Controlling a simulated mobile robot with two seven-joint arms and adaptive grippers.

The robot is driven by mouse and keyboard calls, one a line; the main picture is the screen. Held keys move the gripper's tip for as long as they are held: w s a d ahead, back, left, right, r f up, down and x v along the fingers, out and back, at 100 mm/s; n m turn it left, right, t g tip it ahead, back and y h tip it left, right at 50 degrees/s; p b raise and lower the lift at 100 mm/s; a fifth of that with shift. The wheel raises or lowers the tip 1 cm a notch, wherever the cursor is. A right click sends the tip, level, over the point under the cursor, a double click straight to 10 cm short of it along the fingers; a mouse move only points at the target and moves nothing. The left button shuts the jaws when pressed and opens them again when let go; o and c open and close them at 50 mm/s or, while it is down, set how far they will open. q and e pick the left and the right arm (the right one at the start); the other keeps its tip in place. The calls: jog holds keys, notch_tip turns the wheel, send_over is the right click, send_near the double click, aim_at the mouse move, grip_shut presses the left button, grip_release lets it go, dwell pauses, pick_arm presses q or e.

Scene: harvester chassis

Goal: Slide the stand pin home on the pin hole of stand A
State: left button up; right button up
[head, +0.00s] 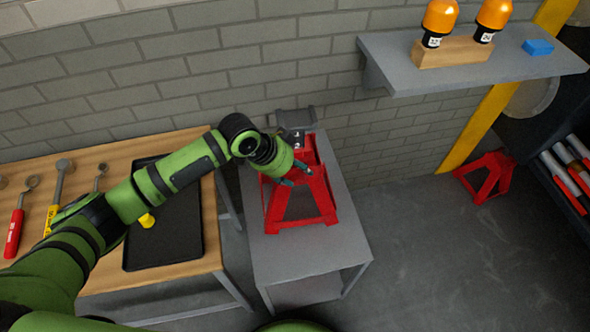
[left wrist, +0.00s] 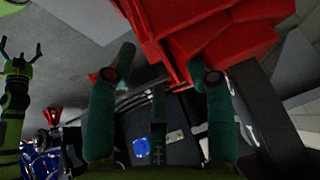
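Stand A appears to be the red jack stand (head: 318,212) upright on the grey bench, with a grey saddle (head: 294,118) on top. My left gripper (head: 295,175) is at its upper body, in front of it. In the left wrist view, the left gripper's teal fingers (left wrist: 165,62) are spread apart, with the red stand (left wrist: 215,35) just beyond them. I see nothing held between them. I cannot make out the stand pin or the pin hole. My right gripper (left wrist: 20,48) shows at the left of the left wrist view, fingers spread and empty.
A wooden bench (head: 190,268) at left carries a black tray (head: 180,240), a small yellow item (head: 147,220) and several tools. A grey shelf (head: 400,70) overhangs to the right. Another red stand (head: 487,176) is on the floor. The grey bench top (head: 335,258) is clear in front.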

pick_arm(q)
jog(key=shift+w, duration=0.1)
jog(key=v, duration=1.2)
